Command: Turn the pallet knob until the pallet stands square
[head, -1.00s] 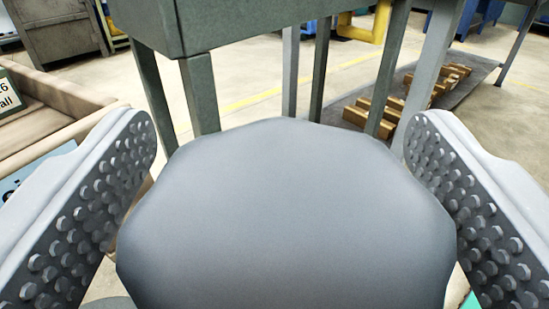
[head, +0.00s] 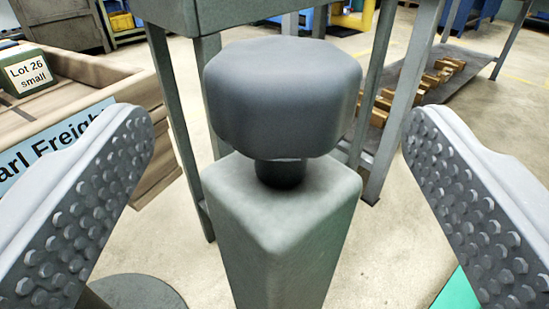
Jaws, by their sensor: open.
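A dark grey, lobed knob (head: 282,100) sits on a short dark stem on top of a grey-green post (head: 285,235) in the middle of the head view. My gripper (head: 278,150) is open, with one studded jaw on each side of the picture. The knob stands ahead of the jaws, in the gap between them, with clear room on both sides. Neither jaw touches it. No pallet that I can make out for certain shows in the view.
A wooden crate (head: 100,80) with a "Lot 26 small" block (head: 27,72) stands at left. A grey-green table (head: 235,14) stands close behind the knob. Several brass-coloured blocks (head: 436,78) lie on a dark low surface at right. A green patch (head: 458,295) shows at lower right.

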